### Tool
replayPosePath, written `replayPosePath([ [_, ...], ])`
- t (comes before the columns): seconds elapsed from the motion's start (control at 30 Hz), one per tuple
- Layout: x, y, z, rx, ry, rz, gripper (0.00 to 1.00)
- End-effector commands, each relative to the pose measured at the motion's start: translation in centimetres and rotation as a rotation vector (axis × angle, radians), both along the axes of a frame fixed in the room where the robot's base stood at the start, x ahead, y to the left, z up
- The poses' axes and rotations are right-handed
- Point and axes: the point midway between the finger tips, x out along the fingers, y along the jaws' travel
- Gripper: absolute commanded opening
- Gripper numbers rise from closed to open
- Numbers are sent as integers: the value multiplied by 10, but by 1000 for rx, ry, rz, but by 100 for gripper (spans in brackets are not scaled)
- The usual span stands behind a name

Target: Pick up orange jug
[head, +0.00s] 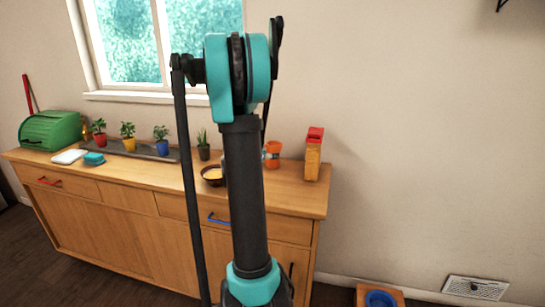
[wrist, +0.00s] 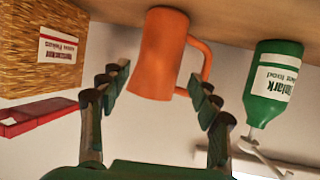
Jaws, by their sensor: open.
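The orange jug (wrist: 158,55) is at the top middle of the wrist view, which shows the scene upside down. Its base is against the wooden counter and its handle is on the right. My gripper (wrist: 160,92) is open, with its two fingers spread left and right of the jug's lower part in the picture. The fingers look apart from the jug; how deep it sits between them is hard to tell. In the head view an orange item (head: 273,148) stands right of my arm, likely the jug. My gripper is hidden there behind my arm.
A yellow box with a red top (head: 313,155) stands right of the orange item; it also shows in the wrist view (wrist: 40,55). A green bottle (wrist: 273,85) is on the handle side. A bowl (head: 213,175) and potted plants (head: 127,138) are further left on the counter.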

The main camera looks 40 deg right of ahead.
Motion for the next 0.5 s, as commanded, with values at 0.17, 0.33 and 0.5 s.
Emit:
replayPosePath([
  [0.17,4,-8,-4,1,1,-1,63],
  [0.33,9,-18,-7,1,1,-1,63],
  [0.5,21,-39,-13,0,1,-2,63],
])
